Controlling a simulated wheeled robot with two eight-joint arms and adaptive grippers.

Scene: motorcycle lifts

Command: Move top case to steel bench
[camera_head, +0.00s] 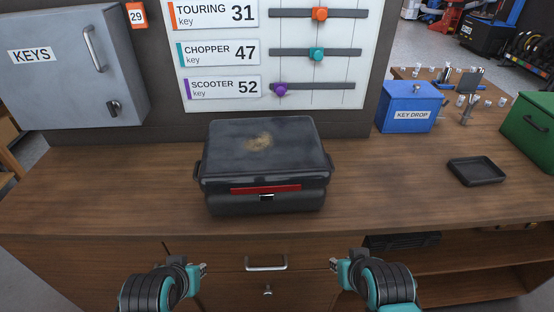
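The top case (262,165) is a dark grey-black box with a scuffed tan patch on its lid and a red strip above a latch on its front. It sits shut on the wooden counter (110,180), near the middle. My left gripper (203,268) is in front of the counter, below and left of the case. My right gripper (334,264) is in front of the counter, below and right of it. Both are apart from the case, and their finger gaps are too small to make out. No steel bench can be made out.
A grey key cabinet (75,70) hangs at the left, and a slider board (275,50) stands behind the case. At the right are a blue key drop box (409,108), a small black tray (476,171) and a green box (530,122). The counter is clear on both sides of the case.

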